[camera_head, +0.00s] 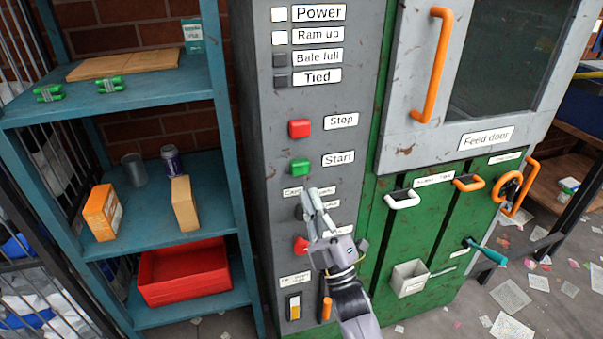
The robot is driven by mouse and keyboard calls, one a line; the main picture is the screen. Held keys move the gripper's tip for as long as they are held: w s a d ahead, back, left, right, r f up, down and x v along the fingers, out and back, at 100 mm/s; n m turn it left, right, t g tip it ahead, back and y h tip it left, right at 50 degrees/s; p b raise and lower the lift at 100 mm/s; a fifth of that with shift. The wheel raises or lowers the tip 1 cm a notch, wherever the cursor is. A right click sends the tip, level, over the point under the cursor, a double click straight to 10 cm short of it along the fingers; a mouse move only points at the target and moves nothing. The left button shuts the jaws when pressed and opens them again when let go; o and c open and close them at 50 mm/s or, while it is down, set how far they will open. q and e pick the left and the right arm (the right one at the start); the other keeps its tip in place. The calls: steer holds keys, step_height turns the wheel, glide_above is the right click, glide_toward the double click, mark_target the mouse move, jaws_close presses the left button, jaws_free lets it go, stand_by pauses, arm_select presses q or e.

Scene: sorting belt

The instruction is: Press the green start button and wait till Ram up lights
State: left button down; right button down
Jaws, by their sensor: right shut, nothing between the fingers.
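The green start button (300,167) sits on the grey control panel (262,120), left of its "Start" label (338,159). The Ram up lamp (279,38) is lit white, as is the Power lamp (279,14) above it. The Bale full lamp (280,60) and the Tied lamp (281,80) are dark. My right gripper (316,203) is shut and empty, its fingertips a little below the green button in the picture. It hides part of the controls and labels lower on the panel. My left gripper is out of view.
A red stop button (300,128) is just above the green one, and another red button (301,245) is beside my right gripper. A feed door with an orange handle (433,65) is at right. Teal shelves (150,310) stand at left. Paper scraps litter the floor.

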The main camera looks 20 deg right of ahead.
mark_target(300, 167)
steer(key=w+b, duration=0.2)
steer(key=w, duration=0.4)
steer(key=shift+b, duration=0.35)
steer(key=shift+a, duration=0.1)
stand_by(0.9)
steer(key=shift+w+b, duration=0.35)
steer(key=shift+w, duration=0.1)
